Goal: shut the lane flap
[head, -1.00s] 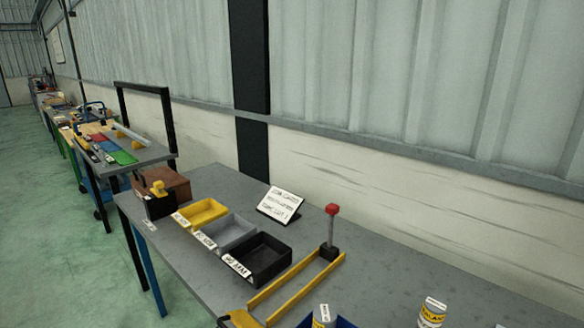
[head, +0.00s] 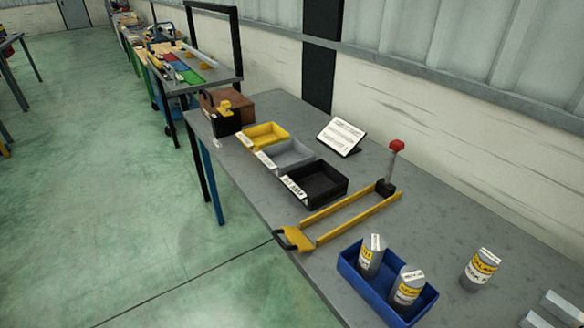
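The lane is a pair of yellow rails (head: 352,221) on the grey table, running from the lower left up to the right. The yellow lane flap (head: 299,238) is at the lane's near left end, by the table's edge. It has a black handle (head: 283,238) on its outer side. The flap appears to lie flat, outward from the rail ends, rather than standing across them. A lever with a red knob (head: 397,146) stands upright at the lane's far end. My gripper is in no view.
A blue bin (head: 352,284) with two labelled cans stands right of the flap; another can (head: 479,270) stands beyond. Yellow (head: 275,128), grey and black (head: 322,201) trays line the table left of the lane. The green floor in front is clear.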

